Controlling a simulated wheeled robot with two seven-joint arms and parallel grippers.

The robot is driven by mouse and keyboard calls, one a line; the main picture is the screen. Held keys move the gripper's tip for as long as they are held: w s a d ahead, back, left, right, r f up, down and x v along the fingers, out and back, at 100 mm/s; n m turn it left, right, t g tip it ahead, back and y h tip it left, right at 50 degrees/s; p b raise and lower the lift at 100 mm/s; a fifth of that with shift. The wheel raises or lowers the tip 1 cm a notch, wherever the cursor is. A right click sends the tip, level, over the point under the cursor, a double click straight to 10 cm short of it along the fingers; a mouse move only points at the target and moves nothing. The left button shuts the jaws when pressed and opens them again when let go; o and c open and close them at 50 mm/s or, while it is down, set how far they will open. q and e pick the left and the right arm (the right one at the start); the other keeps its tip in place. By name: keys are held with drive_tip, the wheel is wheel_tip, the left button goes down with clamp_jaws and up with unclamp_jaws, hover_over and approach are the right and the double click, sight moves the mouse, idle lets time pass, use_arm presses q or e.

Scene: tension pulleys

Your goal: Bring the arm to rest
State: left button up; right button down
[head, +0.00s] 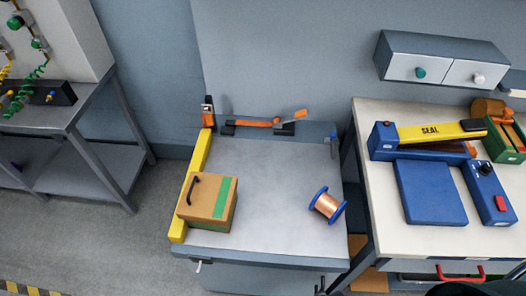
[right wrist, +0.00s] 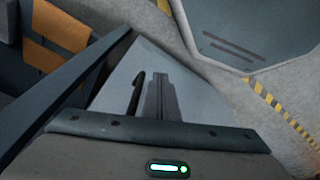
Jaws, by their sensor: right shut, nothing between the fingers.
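In the right wrist view my right gripper (right wrist: 160,97) points away from the camera, its dark fingers together with nothing seen between them. A pale grey surface lies behind the fingers, and a thin black curved piece (right wrist: 136,95) shows just left of them; I cannot tell what it belongs to. Neither gripper can be made out for certain in the head view. My left gripper is not in view.
A grey worktable (head: 275,170) holds a cardboard box (head: 200,208) with green tape, a copper wire spool (head: 326,205) and a yellow rail (head: 200,155). A bench (head: 370,112) with a sealer (head: 430,133) stands right. Yellow-black floor tape (right wrist: 262,93) lies at right in the wrist view.

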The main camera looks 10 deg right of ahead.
drive_tip(key=s+d+f+g+b, duration=0.1)
drive_tip(key=s+d+f+b, duration=0.2)
drive_tip(key=s+f, duration=1.4)
wheel_tip(320, 180, down, 2)
drive_tip(key=shift+f, duration=0.15)
